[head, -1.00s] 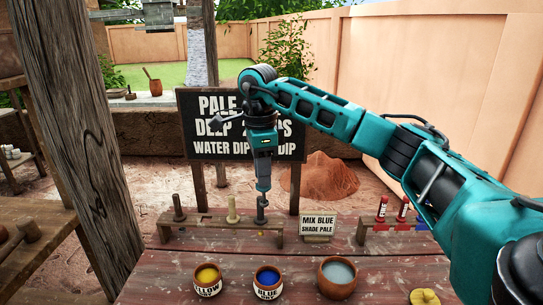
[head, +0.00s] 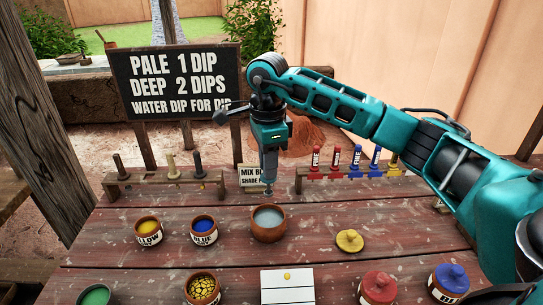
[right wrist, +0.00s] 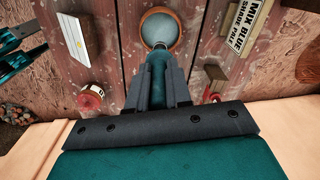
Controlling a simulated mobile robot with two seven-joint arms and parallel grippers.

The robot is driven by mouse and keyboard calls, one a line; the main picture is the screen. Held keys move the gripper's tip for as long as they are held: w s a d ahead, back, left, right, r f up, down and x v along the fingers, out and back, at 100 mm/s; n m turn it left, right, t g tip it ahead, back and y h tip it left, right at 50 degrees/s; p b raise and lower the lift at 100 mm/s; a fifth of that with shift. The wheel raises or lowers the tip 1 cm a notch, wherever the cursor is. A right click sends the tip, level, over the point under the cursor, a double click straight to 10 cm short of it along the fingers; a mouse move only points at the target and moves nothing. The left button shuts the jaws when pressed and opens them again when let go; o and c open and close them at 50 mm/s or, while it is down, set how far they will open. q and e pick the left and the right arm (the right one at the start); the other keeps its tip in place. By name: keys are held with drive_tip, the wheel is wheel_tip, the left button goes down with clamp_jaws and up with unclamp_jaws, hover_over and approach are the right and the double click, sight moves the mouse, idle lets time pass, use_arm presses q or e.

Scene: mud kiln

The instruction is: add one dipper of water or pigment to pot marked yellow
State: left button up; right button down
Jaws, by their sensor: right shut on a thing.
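My right gripper (head: 268,177) is shut on a slim dipper (head: 269,191), mostly hidden by the fingers. It points down over the brown bowl of grey-blue liquid (head: 268,224). In the right wrist view the dipper's end overlaps the bowl (right wrist: 173,20); I cannot tell whether it touches the liquid. The pot marked yellow (head: 148,238), its label partly readable, stands left of the bowl, with the pot marked blue (head: 204,237) between. Teal and dark parts at the left edge of the wrist view may be my left arm; its jaws are unclear.
A rack (head: 150,180) at the back left holds three upright handles. A sign (head: 253,178) and a rack of coloured tubes (head: 320,172) stand behind the bowl.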

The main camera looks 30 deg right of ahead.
sight(268, 192)
drive_tip(key=shift+f+b, duration=1.7)
drive_tip(key=shift+f, duration=1.05)
drive_tip(key=shift+r, duration=0.1)
drive_tip(key=shift+f+b, duration=0.2)
drive_tip(key=shift+b, duration=0.1)
drive_tip(key=shift+f+b, duration=1.3)
drive_tip(key=shift+f, duration=0.7)
drive_tip(key=shift+r, duration=0.15)
